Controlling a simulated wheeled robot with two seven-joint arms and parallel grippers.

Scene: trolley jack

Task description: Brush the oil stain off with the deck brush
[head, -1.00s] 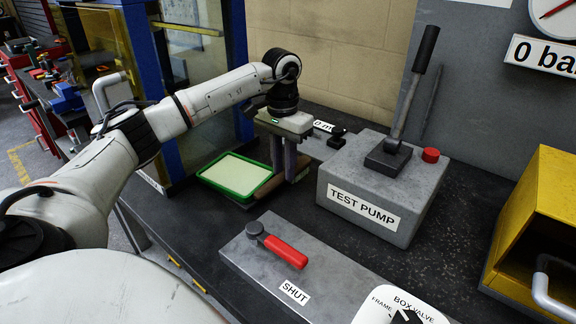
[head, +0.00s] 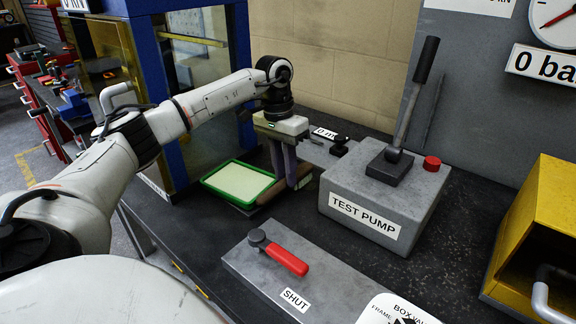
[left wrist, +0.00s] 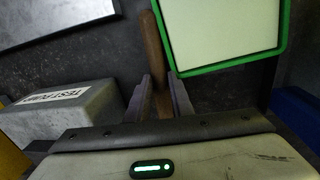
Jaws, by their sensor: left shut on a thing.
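My left gripper (head: 285,180) points down at the right edge of a green-rimmed tray with a pale surface. It is shut on a brown wooden bar, seen between the fingers in the left wrist view (left wrist: 153,50). The bar looks like the deck brush's handle, and part of it shows low beside the tray in the head view (head: 268,197). No bristles show. I cannot make out an oil stain on the dark bench top. My right gripper is not in view.
The green tray (head: 211,187) lies left of the gripper. The grey test pump (head: 375,205) with its upright lever stands close on the right. A grey plate with a red valve handle (head: 287,259) is in front. A yellow box (head: 540,220) stands far right.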

